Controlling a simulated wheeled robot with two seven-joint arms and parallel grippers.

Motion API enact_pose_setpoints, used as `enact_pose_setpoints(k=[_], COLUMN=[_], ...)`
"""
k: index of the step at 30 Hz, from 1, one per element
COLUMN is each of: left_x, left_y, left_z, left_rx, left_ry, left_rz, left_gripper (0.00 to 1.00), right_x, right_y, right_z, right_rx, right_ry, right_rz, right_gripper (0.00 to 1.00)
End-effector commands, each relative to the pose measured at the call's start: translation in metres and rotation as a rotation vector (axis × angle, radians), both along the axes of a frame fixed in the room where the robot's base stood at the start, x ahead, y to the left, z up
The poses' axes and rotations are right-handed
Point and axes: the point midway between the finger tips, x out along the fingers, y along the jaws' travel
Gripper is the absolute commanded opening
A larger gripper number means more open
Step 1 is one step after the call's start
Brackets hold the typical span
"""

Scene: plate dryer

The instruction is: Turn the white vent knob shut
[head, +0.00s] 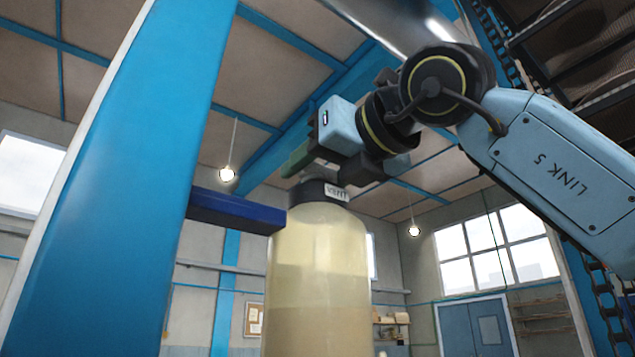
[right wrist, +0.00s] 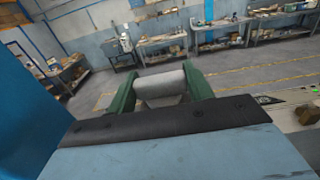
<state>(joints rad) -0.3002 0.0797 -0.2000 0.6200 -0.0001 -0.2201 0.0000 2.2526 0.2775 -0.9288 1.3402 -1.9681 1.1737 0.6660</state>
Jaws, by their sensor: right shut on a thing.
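The white vent knob (right wrist: 162,84) shows in the right wrist view as a pale, short cylinder between the two green fingers of my right gripper (right wrist: 163,92). The right gripper is shut on it, one finger at each side. In the head view my right gripper (head: 303,160) is at the top of a tall cloudy yellowish vessel (head: 318,270), just above its black cap (head: 318,192), which carries a "VENT" label (head: 336,193). There the knob is mostly hidden by the gripper. My left gripper is not in view.
A large blue column (head: 120,170) stands left of the vessel, with a dark blue bracket (head: 237,209) reaching from it towards the vessel's top. Workbenches (right wrist: 165,45) stand far off along the wall, beyond open floor. A blue door (head: 475,328) is far behind.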

Motion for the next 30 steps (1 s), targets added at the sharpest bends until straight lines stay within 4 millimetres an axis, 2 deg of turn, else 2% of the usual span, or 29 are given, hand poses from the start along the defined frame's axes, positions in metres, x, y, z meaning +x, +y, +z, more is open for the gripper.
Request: enact_pose_setpoints(k=[16, 17, 21, 30], left_x=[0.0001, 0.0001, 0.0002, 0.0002], left_y=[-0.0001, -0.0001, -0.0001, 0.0], left_z=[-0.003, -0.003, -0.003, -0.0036], left_rx=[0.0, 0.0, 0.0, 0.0], left_ry=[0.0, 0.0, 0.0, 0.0], left_rz=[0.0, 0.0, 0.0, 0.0], left_gripper=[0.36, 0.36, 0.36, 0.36], right_x=[0.0, 0.0, 0.0, -0.0007], right_y=[-0.0003, -0.0003, -0.0002, -0.0007], right_z=[0.0009, 0.0009, 0.0006, 0.0002], right_rx=[0.001, 0.001, 0.0, 0.0], right_ry=[-0.001, -0.001, 0.0, 0.0], right_rz=[-0.029, -0.029, -0.028, -0.027], right_gripper=[0.28, 0.54, 0.72, 0.73])
